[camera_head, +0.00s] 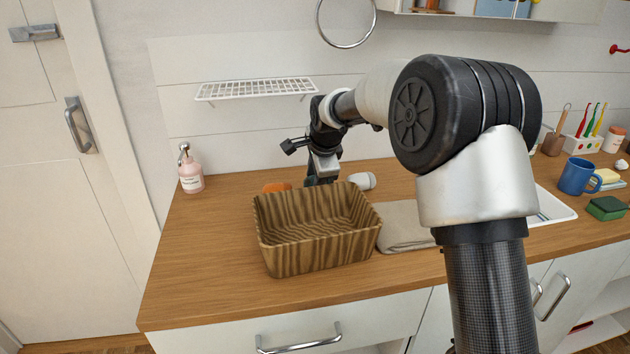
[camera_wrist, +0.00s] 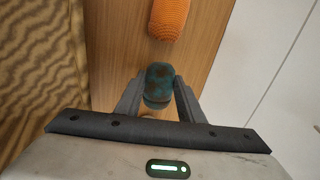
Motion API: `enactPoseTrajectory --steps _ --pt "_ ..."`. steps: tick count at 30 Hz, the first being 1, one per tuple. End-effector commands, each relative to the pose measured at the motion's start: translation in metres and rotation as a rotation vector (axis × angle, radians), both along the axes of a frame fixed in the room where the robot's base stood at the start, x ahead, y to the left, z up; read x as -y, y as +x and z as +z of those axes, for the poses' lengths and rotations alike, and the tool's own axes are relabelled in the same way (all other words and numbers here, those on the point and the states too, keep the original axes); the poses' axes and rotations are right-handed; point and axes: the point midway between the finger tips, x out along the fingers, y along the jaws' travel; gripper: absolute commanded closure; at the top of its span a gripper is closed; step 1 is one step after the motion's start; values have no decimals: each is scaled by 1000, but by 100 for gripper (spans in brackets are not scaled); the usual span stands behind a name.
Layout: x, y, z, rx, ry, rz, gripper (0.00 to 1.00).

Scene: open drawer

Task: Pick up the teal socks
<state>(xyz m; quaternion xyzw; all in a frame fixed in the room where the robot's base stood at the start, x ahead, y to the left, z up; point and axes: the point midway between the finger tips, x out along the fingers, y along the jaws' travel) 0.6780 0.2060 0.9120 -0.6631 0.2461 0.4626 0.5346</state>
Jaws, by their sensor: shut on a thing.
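In the wrist view the teal socks (camera_wrist: 158,82) are a small rolled bundle with darker brownish patches. They sit between the two fingertips of my gripper (camera_wrist: 158,92), which is shut on them. In the head view my gripper (camera_head: 321,178) is low over the counter just behind the basket, and the basket's back rim and the gripper hide the socks there. I cannot tell whether the socks touch the counter.
A brown striped basket (camera_head: 318,250) stands in front of my gripper, empty inside. An orange knitted item (camera_wrist: 169,18) lies on the wooden counter (camera_head: 200,265) near the socks. A white rounded object (camera_head: 362,181), a pink soap bottle (camera_head: 190,172) and a grey cloth (camera_head: 404,228) are nearby.

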Motion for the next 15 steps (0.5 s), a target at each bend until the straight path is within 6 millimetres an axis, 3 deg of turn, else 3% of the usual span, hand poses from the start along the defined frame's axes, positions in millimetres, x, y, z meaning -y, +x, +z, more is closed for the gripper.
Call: enactPoseTrajectory --steps 15 --pt "0 2 94 5 1 -1 87"
